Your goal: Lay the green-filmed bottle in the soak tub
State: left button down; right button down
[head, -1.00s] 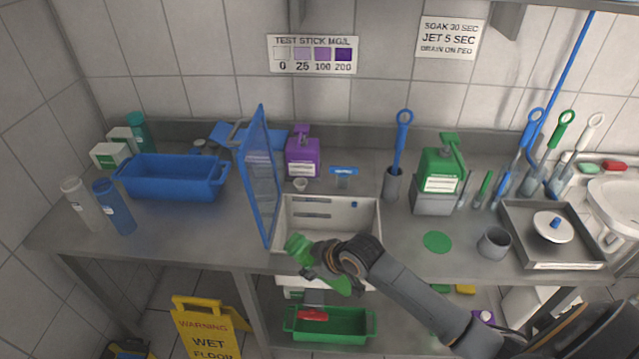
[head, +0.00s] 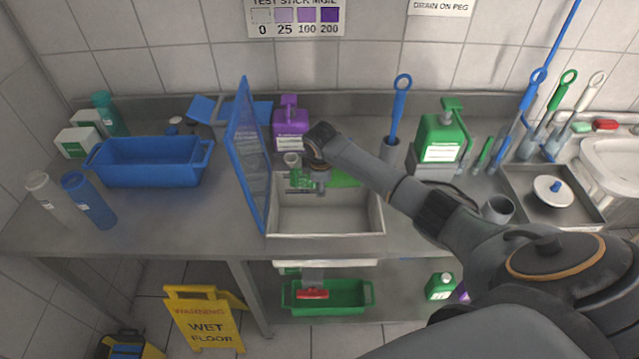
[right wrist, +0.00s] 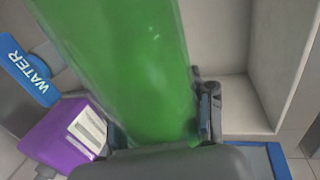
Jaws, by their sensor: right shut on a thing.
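My right gripper (head: 318,180) is shut on the green-filmed bottle (head: 344,179), which is held over the back part of the pale rectangular basin (head: 325,235). The bottle lies roughly sideways, and the gripper hides its middle. In the right wrist view the bottle (right wrist: 150,70) fills the space between the two fingers of my right gripper (right wrist: 160,120). A blue tub (head: 150,162) with two handles stands on the counter at left, and a green tub (head: 328,297) sits on the lower shelf. No label shows which is the soak tub. My left gripper is out of view.
A blue-framed screen (head: 247,155) stands upright at the basin's left edge. A purple jug (head: 290,125) is behind the bottle. A green pump bottle (head: 440,135) and brush holder (head: 390,150) stand right. Blue (head: 88,200) and clear bottles are at front left.

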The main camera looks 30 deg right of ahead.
jog(key=f, duration=0.2)
jog(key=b, duration=0.5)
send_over(320, 227)
notch_tip(320, 227, down, 5)
notch_tip(320, 227, down, 13)
jog(key=b, duration=0.9)
jog(key=shift+w+f, duration=0.1)
jog(key=shift+f, duration=0.25)
jog(key=shift+s, duration=0.2)
jog(key=shift+s+f, duration=0.15)
jog(key=shift+f, duration=0.1)
jog(key=c, duration=1.1)
grip_release()
jog(key=o, duration=0.6)
jog(key=shift+w+f, duration=0.25)
jog(key=shift+r, duration=0.1)
